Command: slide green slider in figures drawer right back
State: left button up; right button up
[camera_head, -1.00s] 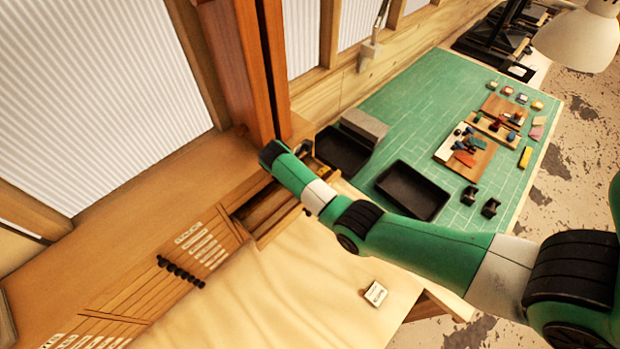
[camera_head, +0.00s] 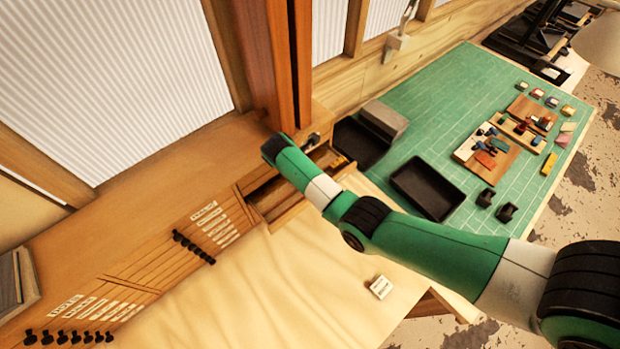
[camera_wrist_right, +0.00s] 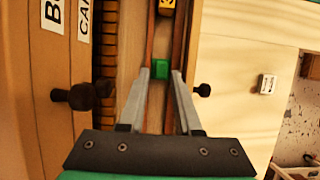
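The green slider (camera_wrist_right: 160,69) is a small block in a narrow channel of the open drawer (camera_wrist_right: 128,70) in the right wrist view. My right gripper (camera_wrist_right: 161,72) is open, with one fingertip on either side of the slider and thin gaps showing. I cannot tell whether either finger touches it. A yellow block (camera_wrist_right: 167,6) with a dark mark sits farther along the same channel. In the head view the open drawer (camera_head: 276,203) lies under my right arm, which hides the gripper and slider. My left gripper is not in view.
Dark knobs (camera_wrist_right: 83,97) stick out left of the drawer, and another knob (camera_wrist_right: 202,90) is close to the right finger. A small white label block (camera_head: 381,287) lies on the pale surface. Black trays (camera_head: 428,189) and small parts rest on the green mat (camera_head: 440,110).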

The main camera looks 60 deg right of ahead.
jog(key=p+v, duration=0.3)
jog(key=v, duration=0.8)
jog(key=shift+f, duration=0.1)
